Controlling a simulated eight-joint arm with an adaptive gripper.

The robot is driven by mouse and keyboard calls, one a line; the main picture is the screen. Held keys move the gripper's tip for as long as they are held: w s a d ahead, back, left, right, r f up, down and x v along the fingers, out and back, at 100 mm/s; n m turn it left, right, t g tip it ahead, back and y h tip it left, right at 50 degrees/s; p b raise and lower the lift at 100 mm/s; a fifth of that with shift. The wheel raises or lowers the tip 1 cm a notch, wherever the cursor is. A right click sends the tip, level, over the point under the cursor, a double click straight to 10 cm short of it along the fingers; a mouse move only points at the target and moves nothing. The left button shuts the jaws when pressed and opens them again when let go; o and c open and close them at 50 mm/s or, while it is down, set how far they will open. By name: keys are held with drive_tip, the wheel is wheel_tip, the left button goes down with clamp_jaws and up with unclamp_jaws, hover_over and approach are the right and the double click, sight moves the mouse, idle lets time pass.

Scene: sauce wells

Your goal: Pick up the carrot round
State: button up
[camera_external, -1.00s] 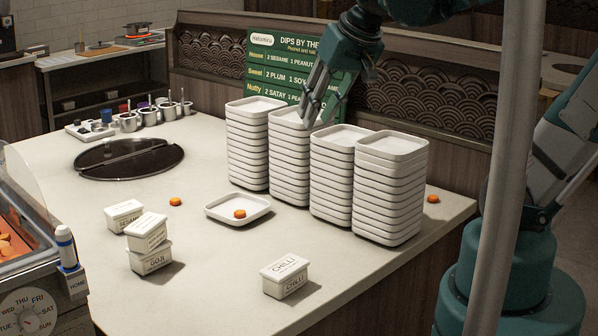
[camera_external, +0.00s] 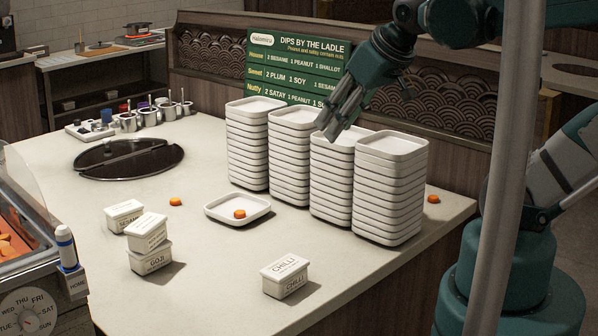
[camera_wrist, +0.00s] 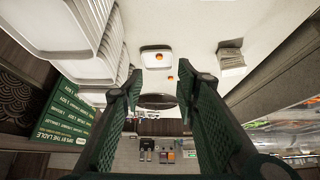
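Three orange carrot rounds are on the counter area. One carrot round (camera_external: 240,213) lies on a single white square plate (camera_external: 222,218) and shows in the wrist view (camera_wrist: 158,57). Another carrot round (camera_external: 175,202) lies on the bare counter left of the plate, also in the wrist view (camera_wrist: 171,78). A third carrot round (camera_external: 433,199) lies right of the plate stacks, near the counter edge. My gripper (camera_external: 334,128) hangs above the plate stacks, apart from every round. In the wrist view its fingers (camera_wrist: 165,82) are spread with nothing between them.
Several tall stacks of white plates (camera_external: 390,190) stand between my arm and the single plate. Labelled tubs, including chilli (camera_external: 285,275) and goji (camera_external: 150,259), stand at the front. A dark round lid (camera_external: 128,160) lies at the back left. A menu sign (camera_external: 290,62) stands behind.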

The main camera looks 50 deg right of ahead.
drive_tip(key=shift+o, duration=0.2)
drive_tip(key=shift+r, duration=2.4)
drive_tip(key=m+g+b, duration=0.2)
drive_tip(key=m+g, duration=0.5)
drive_tip(key=m, duration=1)
hover_over(434, 197)
wheel_tip(434, 197, down, 27)
drive_tip(key=shift+f, duration=0.55)
drive_tip(key=shift+f, duration=1.25)
